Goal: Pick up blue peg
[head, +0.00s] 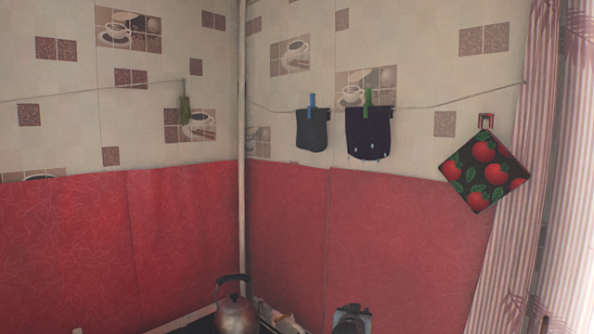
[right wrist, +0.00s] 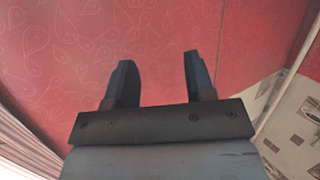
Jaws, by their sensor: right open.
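The blue peg (head: 311,101) is clipped on a line strung across the corner walls, in the head view. It holds a small dark cloth (head: 312,130) that hangs below the line. My right gripper (right wrist: 158,82) is open and empty in the right wrist view, its two dark fingers apart in front of the red wall covering. The blue peg is not in the right wrist view. My left gripper is in neither view.
A green peg (head: 368,97) holds another dark cloth (head: 367,133) right of the blue peg. A tomato-print potholder (head: 484,171) hangs further right, beside a striped curtain (head: 515,200). A kettle (head: 236,312) stands below. A dark object (head: 352,320), unclear, shows at the bottom edge.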

